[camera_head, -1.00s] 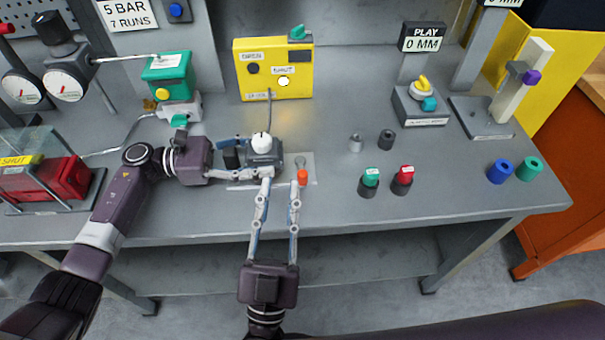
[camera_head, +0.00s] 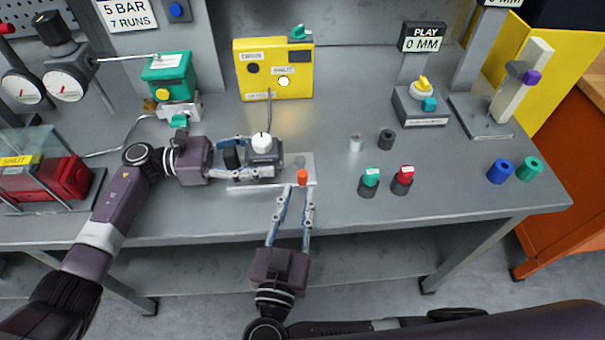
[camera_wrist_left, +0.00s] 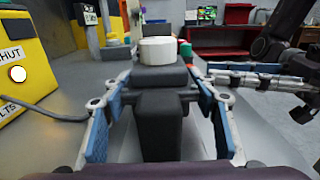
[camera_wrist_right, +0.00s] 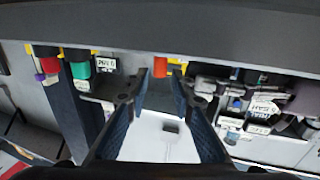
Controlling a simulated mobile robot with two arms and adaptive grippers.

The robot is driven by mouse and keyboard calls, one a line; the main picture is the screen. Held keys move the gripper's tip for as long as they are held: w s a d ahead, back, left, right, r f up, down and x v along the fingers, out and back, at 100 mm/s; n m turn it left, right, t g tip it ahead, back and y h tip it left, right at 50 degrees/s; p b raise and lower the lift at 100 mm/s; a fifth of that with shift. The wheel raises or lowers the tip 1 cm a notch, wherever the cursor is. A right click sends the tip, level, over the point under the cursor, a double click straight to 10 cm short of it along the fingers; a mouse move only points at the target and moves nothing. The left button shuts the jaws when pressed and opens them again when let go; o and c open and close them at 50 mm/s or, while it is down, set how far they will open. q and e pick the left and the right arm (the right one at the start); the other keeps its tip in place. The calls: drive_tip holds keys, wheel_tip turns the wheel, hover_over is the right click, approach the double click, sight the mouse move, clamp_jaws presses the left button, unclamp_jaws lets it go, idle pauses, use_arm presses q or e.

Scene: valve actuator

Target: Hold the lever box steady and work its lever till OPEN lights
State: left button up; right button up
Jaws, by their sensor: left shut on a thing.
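The lever box (camera_head: 264,158) is a dark grey block with a white round cap, on a pale plate on the bench. My left gripper (camera_head: 247,158) is shut on it, one finger on each side; the grip also shows in the left wrist view (camera_wrist_left: 160,105). The orange lever tip (camera_head: 302,177) stands at the plate's right end. My right gripper (camera_head: 299,188) is open just in front of it; in the right wrist view the orange tip (camera_wrist_right: 160,70) appears between the fingertips. I cannot tell whether they touch. The yellow panel (camera_head: 247,90) has a white-lit SHUT lamp (camera_head: 284,82) and a dark OPEN lamp (camera_head: 253,69).
A cable runs from the yellow panel to the lever box. Green-topped (camera_head: 370,178) and red-topped (camera_head: 404,174) pieces stand to the right, with grey cylinders behind. A green valve unit (camera_head: 167,75) stands at the back left. The front bench edge is close to my right gripper.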

sight(302, 181)
drive_tip(key=x, duration=0.6)
drive_tip(key=shift+w, duration=0.15)
drive_tip(key=shift+c, duration=0.2)
clamp_jaws()
